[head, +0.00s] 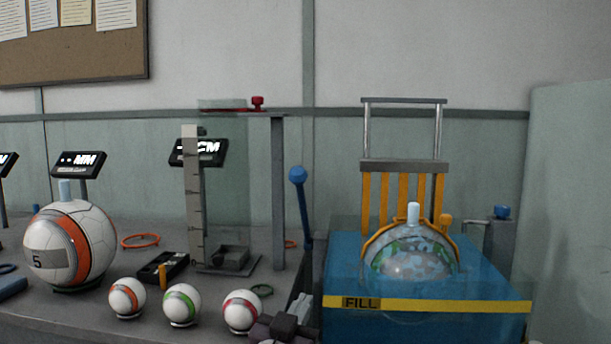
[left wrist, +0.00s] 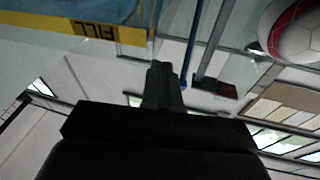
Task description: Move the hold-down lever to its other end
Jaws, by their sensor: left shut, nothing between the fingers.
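The hold-down lever, a dark blue rod with a blue ball knob (head: 298,175), stands nearly upright at the left side of the blue water tank (head: 430,325). It leans slightly, with its knob to the left; its lower end is hidden. My left gripper (head: 303,301) is low in front of the lever, beside the tank's left front corner, shut and empty. In the left wrist view the shut fingers (left wrist: 160,75) point toward the tank, and a blue rod (left wrist: 190,45), likely the lever, passes beyond them. I cannot tell whether they touch. My right gripper is not in view.
A clear patterned ball (head: 412,262) sits in the tank under an orange-barred press frame (head: 404,166). Three small balls (head: 182,304) and a large ball (head: 75,245) stand left on the bench. A grey post (head: 278,200) rises just left of the lever.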

